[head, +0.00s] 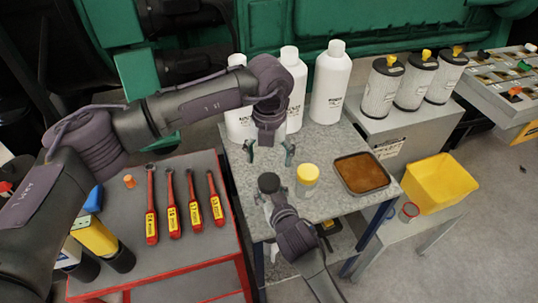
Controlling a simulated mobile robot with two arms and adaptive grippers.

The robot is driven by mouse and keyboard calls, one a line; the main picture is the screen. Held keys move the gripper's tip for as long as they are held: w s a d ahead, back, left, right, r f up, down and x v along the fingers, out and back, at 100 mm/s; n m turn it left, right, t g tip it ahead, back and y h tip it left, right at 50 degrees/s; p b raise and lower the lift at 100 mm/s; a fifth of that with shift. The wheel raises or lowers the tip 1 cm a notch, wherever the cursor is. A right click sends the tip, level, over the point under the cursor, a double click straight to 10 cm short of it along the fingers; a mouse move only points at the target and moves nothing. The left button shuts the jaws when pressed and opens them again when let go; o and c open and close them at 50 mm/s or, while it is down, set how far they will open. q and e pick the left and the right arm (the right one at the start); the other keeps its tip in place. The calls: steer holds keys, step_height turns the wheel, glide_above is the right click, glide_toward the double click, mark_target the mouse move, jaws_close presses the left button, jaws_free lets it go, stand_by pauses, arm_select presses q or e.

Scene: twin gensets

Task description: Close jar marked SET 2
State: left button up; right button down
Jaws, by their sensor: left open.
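A small jar with a yellow top (308,173) and a clear, pale body stands on the speckled grey table. Left of it is a second small container with a dark round top (268,183), its body mostly hidden by my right arm. No SET marking is readable on either. My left gripper (270,154) points down with its fingers spread, empty, above the table behind the dark-topped container. My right gripper (275,205) reaches in from below, close against the dark-topped container. Its fingers are mostly hidden, so I cannot tell whether it grips.
White bottles (331,82) stand along the table's back. A tray of brown liquid (361,173) sits right, near a yellow bin (437,184). Filter canisters (382,87) stand on a grey box. A red-edged cart (190,255) with several red-handled tools is at left. Green machinery fills the back.

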mark_target(269, 180)
arm_select(q)
steer(key=shift+n, duration=0.4)
steer(key=shift+f, duration=0.1)
steer(key=shift+f, duration=3.95)
